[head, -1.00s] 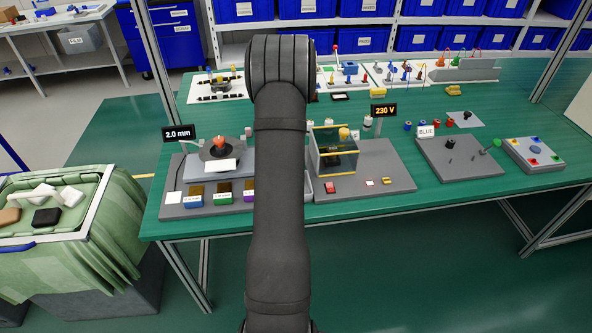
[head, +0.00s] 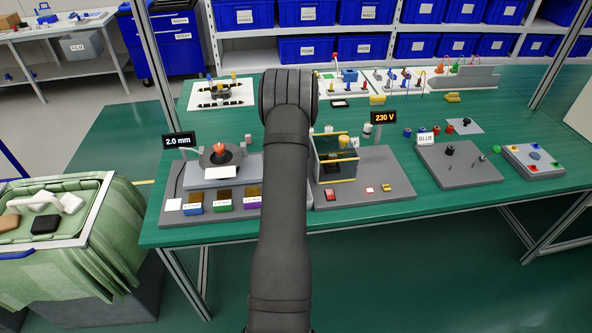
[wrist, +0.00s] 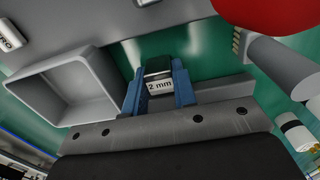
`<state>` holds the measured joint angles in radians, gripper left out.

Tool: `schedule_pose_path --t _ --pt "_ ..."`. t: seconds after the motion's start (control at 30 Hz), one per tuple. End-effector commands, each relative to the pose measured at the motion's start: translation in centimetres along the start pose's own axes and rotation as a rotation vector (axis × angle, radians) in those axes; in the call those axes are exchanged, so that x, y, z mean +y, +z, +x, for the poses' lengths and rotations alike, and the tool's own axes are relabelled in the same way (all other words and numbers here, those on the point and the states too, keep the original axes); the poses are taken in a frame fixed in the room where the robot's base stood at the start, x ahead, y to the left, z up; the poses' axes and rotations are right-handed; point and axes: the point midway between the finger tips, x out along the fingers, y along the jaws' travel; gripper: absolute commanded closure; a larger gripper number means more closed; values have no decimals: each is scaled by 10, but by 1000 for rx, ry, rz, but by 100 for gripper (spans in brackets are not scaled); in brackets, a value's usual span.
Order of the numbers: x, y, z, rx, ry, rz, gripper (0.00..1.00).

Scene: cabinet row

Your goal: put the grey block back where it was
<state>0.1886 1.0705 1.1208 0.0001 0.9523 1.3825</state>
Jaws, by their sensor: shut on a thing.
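The grey block (wrist: 158,74) shows in the wrist view with a white "2 mm" label on its near face. My gripper (wrist: 159,84) has blue fingers, one on each side of the block, and is shut on it. Green surface shows around the fingers. In the head view my arm hides the gripper and the block. A gauge stand with a red knob (head: 220,149) and a "2.0 mm" display (head: 179,140) stands left of my arm.
An empty grey tray (wrist: 72,90) lies left of my gripper in the wrist view. A grey cylinder (wrist: 282,68) and a large red rounded thing (wrist: 275,12) are at the right. A clear box (head: 334,158) stands right of my arm in the head view.

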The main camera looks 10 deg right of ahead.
Motion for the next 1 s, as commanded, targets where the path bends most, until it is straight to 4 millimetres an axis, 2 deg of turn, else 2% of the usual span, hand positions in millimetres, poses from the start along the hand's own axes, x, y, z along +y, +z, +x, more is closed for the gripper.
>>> schedule_pose_path --t 0.33,0.37,0.43,0.47,0.77,0.87,1.0 --pt "-1 0 3 0 -2 0 100" --pt "-1 0 2 0 -3 0 69" --pt "-1 0 2 0 -2 0 55" --pt "-1 0 2 0 -2 0 53" --pt "-1 0 0 0 -3 0 53" --pt "-1 0 -9 1 -4 0 53" --pt "-1 0 -35 1 -6 0 53"
